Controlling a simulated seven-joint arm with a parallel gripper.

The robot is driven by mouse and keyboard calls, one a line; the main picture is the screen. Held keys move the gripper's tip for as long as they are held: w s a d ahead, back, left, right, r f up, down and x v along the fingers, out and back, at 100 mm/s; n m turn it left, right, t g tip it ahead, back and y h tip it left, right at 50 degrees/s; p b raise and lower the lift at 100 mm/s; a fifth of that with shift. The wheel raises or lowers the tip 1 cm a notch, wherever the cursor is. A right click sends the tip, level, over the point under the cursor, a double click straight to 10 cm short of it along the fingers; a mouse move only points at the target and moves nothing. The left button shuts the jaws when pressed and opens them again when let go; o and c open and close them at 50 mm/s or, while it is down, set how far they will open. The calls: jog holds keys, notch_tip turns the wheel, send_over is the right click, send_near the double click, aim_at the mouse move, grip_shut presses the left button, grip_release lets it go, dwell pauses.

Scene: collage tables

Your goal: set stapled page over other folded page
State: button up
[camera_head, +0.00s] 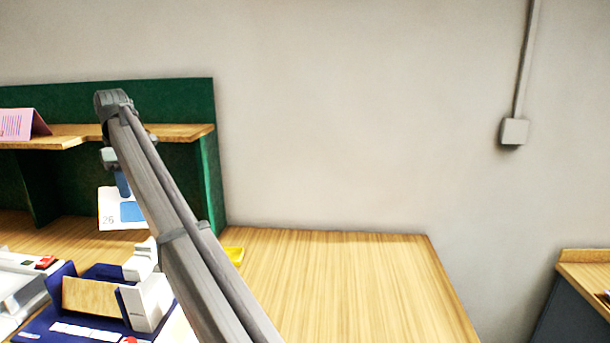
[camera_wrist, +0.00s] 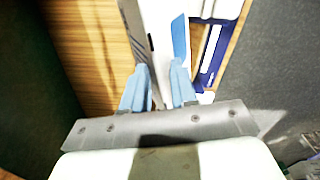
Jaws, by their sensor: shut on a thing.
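My gripper (camera_head: 123,188) is shut on a white page with a blue square and the number 26 (camera_head: 104,205). The page hangs below the blue fingers, in front of the green shelf unit and above the wooden table. In the wrist view my gripper (camera_wrist: 160,82) has its blue fingers on either side of the page (camera_wrist: 160,28), seen nearly edge-on. No staple can be made out. A pink folded page (camera_head: 18,124) stands tent-like on the upper shelf at the far left, partly cut off by the picture edge.
The green shelf unit (camera_head: 209,180) has a wooden upper shelf (camera_head: 180,133) close to my arm. A dark blue organiser (camera_head: 60,325) with white items stands at the lower left. A yellow item (camera_head: 234,254) lies beside my arm. The table's right part (camera_head: 350,285) is clear.

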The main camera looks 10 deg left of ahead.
jog(key=w+d+f+m, duration=0.2)
jog(key=w+d+f, duration=0.1)
jog(key=d, duration=0.9)
jog(key=w+d+f+m, duration=0.3)
jog(key=d+f, duration=0.1)
jog(key=d, duration=0.8)
jog(key=w+d+f+m, duration=0.3)
jog(key=d, duration=0.9)
jog(key=shift+f, duration=0.15)
jog(key=d+f+m, duration=0.1)
jog(key=d, duration=0.4)
jog(key=s+d+f+m, duration=0.1)
jog(key=d+f, duration=0.1)
jog(key=d, duration=0.4)
jog(key=s+d+f+m, duration=0.1)
jog(key=d+f+m, duration=0.1)
jog(key=d, duration=0.3)
jog(key=shift+d, duration=0.15)
jog(key=s+d+f+m, duration=0.3)
jog(key=d, duration=0.5)
jog(key=s+d+f+m, duration=0.2)
jog(key=s+d, duration=0.2)
jog(key=d, duration=0.4)
notch_tip(320, 180, up, 7)
jog(key=m, duration=0.4)
send_over(171, 317)
jog(key=shift+f, duration=4.8)
jog(key=shift+c, duration=0.2)
